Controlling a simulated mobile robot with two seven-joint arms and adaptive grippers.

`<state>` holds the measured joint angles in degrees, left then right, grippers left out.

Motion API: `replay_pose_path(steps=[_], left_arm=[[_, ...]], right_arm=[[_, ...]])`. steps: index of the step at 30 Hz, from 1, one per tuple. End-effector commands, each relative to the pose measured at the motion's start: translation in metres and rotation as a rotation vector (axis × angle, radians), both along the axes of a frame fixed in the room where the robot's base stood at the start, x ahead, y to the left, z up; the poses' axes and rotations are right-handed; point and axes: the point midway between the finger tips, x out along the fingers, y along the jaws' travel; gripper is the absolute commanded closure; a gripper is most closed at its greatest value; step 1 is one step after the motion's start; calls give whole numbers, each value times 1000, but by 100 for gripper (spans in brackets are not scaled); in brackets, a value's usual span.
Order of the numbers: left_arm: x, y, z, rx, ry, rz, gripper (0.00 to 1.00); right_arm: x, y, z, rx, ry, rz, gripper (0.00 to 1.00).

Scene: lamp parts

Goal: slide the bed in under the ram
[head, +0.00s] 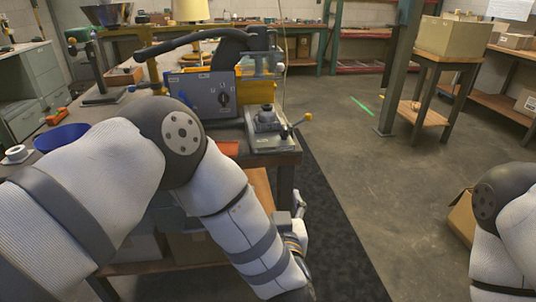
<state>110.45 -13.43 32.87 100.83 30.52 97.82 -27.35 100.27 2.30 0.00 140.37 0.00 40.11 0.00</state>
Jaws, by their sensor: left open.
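A press machine with a blue-grey front panel (205,94) and a black lever stands on the workbench. A yellow and grey head, which looks like the ram (260,64), is at its right side. A grey metal bed (266,128) sits low in front of the head, near the bench's right corner. A dark round part stands on the bed, and a handle with an orange knob (308,117) sticks out to its right. My left gripper (298,213) is open beside the bench's right side, below the bed and apart from it. My left forearm partly hides it. My right gripper is out of the frame.
A cardboard box (447,37) stands on a small table at the back right.

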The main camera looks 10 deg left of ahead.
Motion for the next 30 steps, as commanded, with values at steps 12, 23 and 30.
replay_pose_path(steps=[12,23,30], left_arm=[[66,14,31,5,-98,89,31],[121,29,35,7,-100,84,31],[122,29,37,6,-102,82,31]], right_arm=[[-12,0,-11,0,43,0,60],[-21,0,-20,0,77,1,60],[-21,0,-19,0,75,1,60]])
